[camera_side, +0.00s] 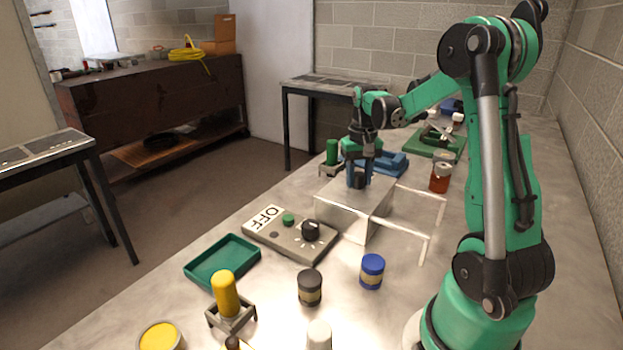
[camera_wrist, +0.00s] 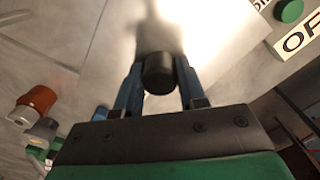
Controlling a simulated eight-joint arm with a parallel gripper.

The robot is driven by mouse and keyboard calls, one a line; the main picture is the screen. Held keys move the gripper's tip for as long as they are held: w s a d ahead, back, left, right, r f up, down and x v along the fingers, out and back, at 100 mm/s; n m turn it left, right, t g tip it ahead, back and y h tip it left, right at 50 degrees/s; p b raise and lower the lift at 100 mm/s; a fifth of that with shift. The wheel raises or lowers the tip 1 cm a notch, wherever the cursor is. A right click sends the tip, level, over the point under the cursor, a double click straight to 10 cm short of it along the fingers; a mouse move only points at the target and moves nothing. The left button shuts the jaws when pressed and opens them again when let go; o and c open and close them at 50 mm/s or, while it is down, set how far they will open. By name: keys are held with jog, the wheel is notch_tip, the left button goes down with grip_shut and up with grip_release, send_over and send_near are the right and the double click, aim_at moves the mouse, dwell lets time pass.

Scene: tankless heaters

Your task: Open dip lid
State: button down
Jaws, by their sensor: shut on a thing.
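A pale metal dip box (camera_side: 342,219) stands mid-bench in the side view, and its lid (camera_wrist: 215,45) fills much of the wrist view. A black round knob (camera_wrist: 158,72) sits on the lid. My gripper (camera_side: 359,182) is above the lid with its blue fingers pointing down, one on each side of the knob. The wrist view shows my gripper (camera_wrist: 160,88) shut on the knob. The lid appears to lie flat on the box. The inside of the box is hidden.
A control box (camera_side: 290,235) with an OFF label, green button and black dial stands in front. A green tray (camera_side: 222,262), a black jar (camera_side: 310,288) and a blue jar (camera_side: 372,271) are nearer. A red-brown jar (camera_side: 440,178) stands behind.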

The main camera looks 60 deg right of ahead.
jog(key=s, duration=1.1)
jog(key=shift+s+d, duration=0.1)
jog(key=c, duration=0.5)
grip_release()
jog(key=shift+r, duration=2.8)
